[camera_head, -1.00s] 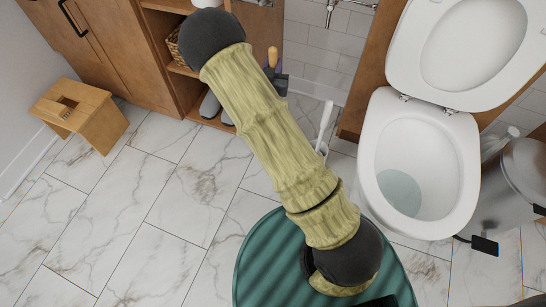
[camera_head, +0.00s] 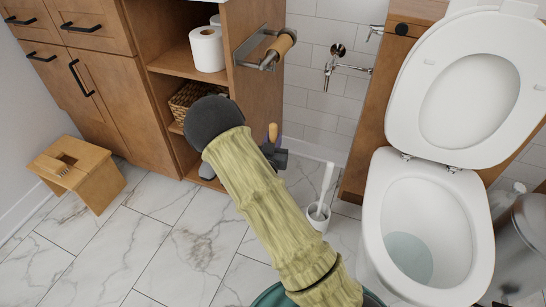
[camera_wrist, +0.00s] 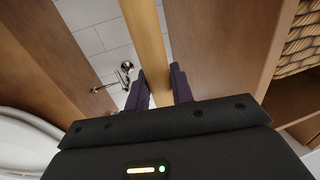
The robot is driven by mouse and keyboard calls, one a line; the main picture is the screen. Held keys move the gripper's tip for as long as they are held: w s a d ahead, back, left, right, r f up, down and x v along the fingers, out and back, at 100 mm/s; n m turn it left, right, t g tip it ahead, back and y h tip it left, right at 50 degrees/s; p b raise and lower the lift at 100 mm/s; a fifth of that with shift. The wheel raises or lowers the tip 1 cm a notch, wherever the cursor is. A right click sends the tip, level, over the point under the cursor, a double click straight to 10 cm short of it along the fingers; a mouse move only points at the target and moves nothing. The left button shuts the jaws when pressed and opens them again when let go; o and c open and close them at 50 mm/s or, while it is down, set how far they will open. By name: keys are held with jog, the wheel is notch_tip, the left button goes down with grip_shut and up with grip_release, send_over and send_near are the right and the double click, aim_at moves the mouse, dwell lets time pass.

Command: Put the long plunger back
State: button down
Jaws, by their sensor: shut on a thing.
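My gripper (camera_head: 275,155) is shut on the wooden handle of the long plunger (camera_head: 273,132), whose top end stands up just above the fingers in the head view. In the wrist view the pale wooden handle (camera_wrist: 146,40) runs between the two dark fingers (camera_wrist: 160,88) and out past the top edge. The plunger's lower part and cup are hidden behind my arm in the head view and out of the wrist view. My gripper is in front of the gap between the wooden cabinet and the toilet.
A white brush in a white pot (camera_head: 318,216) stands on the floor between my arm and the toilet (camera_head: 425,225). The open-shelved cabinet (camera_head: 255,75) with a paper holder (camera_head: 268,48) is close by. A wooden stool (camera_head: 75,172) is at left; the left floor is clear.

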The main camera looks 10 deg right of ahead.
jog(key=shift+r, duration=0.1)
jog(key=shift+f+b, duration=1.45)
jog(key=shift+f, duration=1)
jog(key=shift+f, duration=0.2)
jog(key=c, duration=1.2)
grip_release()
jog(key=p+v, duration=0.5)
jog(key=v, duration=0.7)
